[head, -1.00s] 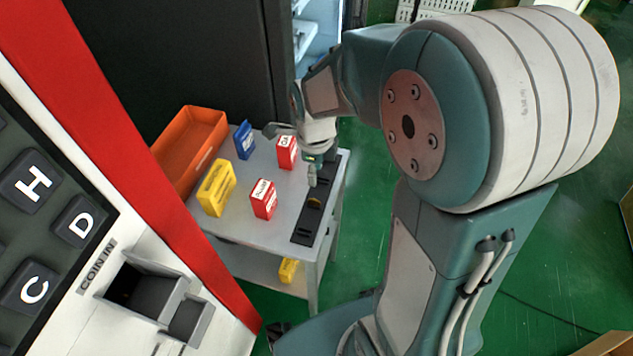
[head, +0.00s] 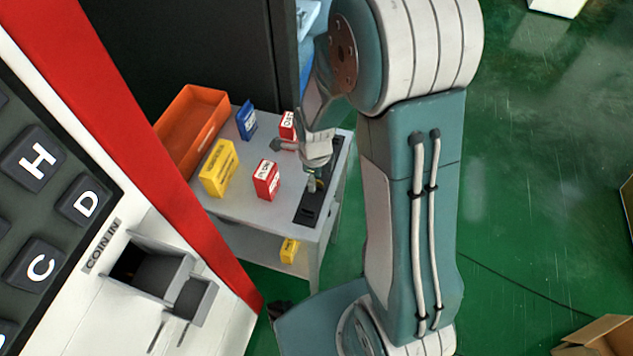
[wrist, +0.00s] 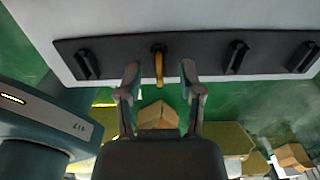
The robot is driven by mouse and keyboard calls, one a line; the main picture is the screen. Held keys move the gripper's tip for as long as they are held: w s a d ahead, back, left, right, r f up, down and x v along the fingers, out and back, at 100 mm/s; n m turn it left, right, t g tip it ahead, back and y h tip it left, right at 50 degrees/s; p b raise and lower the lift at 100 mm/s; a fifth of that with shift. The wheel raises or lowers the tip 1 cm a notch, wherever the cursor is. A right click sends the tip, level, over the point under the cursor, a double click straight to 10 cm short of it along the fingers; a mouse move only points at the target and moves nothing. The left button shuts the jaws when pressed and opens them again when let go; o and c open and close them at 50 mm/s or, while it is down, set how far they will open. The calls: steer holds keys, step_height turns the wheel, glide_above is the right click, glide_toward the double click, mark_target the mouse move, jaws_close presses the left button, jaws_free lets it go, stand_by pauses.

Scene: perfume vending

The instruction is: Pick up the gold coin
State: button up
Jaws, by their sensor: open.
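The gold coin (wrist: 159,68) stands on edge in a slot of the black holder strip (wrist: 205,57) in the wrist view. My gripper (wrist: 160,75) is open, with one finger on each side of the coin and a gap to both. In the head view my gripper (head: 313,184) is over the black holder strip (head: 328,172) on the right side of the grey table. There the gripper hides the coin.
The grey table (head: 235,205) also bears an orange bin (head: 190,130), red boxes (head: 266,180), a yellow box (head: 218,168) and a blue box (head: 246,120). A vending panel with a coin inlet (head: 150,268) is at the left.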

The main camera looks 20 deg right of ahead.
steer(key=shift+f, duration=0.1)
jaws_close()
stand_by(0.3)
steer(key=shift+r, duration=0.45)
step_height(320, 180, up, 2)
steer(key=shift+r, duration=0.1)
steer(key=s+a+r, duration=0.2)
steer(key=s+r, duration=0.8)
steer(key=s, duration=0.4)
steer(key=shift+a, duration=0.2)
